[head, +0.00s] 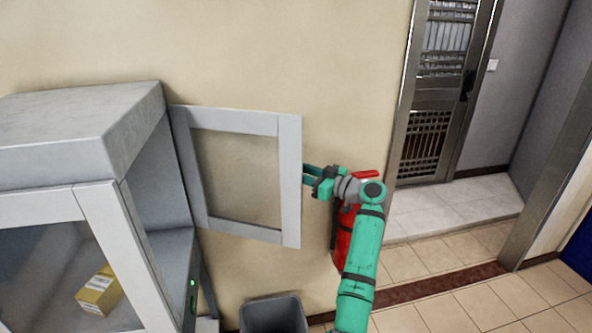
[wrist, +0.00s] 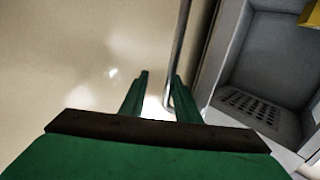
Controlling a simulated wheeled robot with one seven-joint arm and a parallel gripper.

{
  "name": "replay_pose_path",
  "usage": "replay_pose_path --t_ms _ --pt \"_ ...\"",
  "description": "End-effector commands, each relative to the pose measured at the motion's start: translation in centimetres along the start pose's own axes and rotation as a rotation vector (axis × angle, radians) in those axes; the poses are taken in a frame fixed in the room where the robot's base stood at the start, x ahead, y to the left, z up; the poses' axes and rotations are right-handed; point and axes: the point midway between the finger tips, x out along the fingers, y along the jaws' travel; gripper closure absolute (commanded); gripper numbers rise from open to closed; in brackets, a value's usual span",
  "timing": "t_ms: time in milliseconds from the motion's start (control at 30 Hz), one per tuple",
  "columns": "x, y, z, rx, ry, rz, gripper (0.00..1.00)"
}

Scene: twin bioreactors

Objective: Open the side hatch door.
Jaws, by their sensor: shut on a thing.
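The side hatch door (head: 291,180) is a light grey frame around a see-through pane. It stands swung out from the right side of the grey cabinet (head: 95,125), with the cabinet's side opening showing. My gripper (head: 308,174) is at the door's outer right edge, away from the hinge side. In the wrist view, the fingers of my gripper (wrist: 158,95) are around a thin metal bar handle (wrist: 178,55), shut on it. The exact contact is partly hidden by the fingers.
A yellow box (head: 99,292) lies inside the cabinet. A perforated floor (wrist: 250,106) shows in the wrist view. A red extinguisher (head: 344,235) is behind my arm at the wall. A grey bin (head: 273,316) stands below the door. Tiled floor at right is open.

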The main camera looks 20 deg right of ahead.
Motion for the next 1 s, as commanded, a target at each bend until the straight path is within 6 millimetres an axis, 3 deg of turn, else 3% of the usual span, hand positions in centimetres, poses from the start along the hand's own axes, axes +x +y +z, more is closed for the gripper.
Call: replay_pose_path --t_ms 33,200,333,600,1000 --pt "-1.8 1.0 -0.4 -0.013 0.005 0.032 0.83" --pt "-6.5 1.8 -0.3 -0.004 0.009 0.044 0.83" --pt "-8.9 1.7 -0.2 0.000 0.009 0.041 0.83" --pt "-10.0 0.6 -0.1 0.006 0.006 0.012 0.83" --pt "-10.2 0.6 0.0 0.008 0.005 0.008 0.83"
